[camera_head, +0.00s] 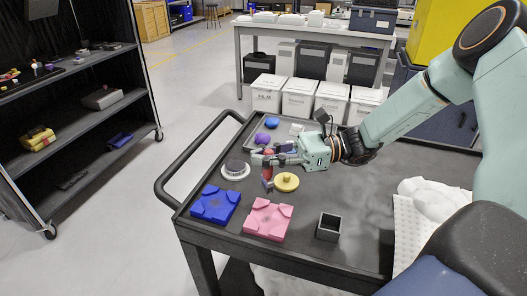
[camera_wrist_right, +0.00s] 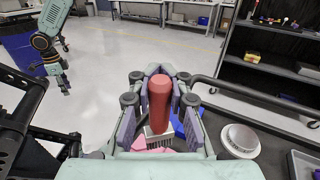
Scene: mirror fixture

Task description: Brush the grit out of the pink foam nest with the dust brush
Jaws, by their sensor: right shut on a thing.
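The pink foam nest (camera_head: 268,219) lies on the dark cart top near its front edge. No grit can be made out in it at this size. In the right wrist view a bit of pink shows below the bristles. My left gripper (camera_wrist_right: 65,87) hangs far off at upper left in the right wrist view; its fingers are too small to read.
A blue foam nest (camera_head: 215,205) lies left of the pink one. A yellow knobbed disc (camera_head: 286,182), a white round dish (camera_head: 235,170) and an open square box (camera_head: 328,227) stand nearby. A tray behind holds a purple piece (camera_head: 262,138). White wrap (camera_head: 428,215) lies at right.

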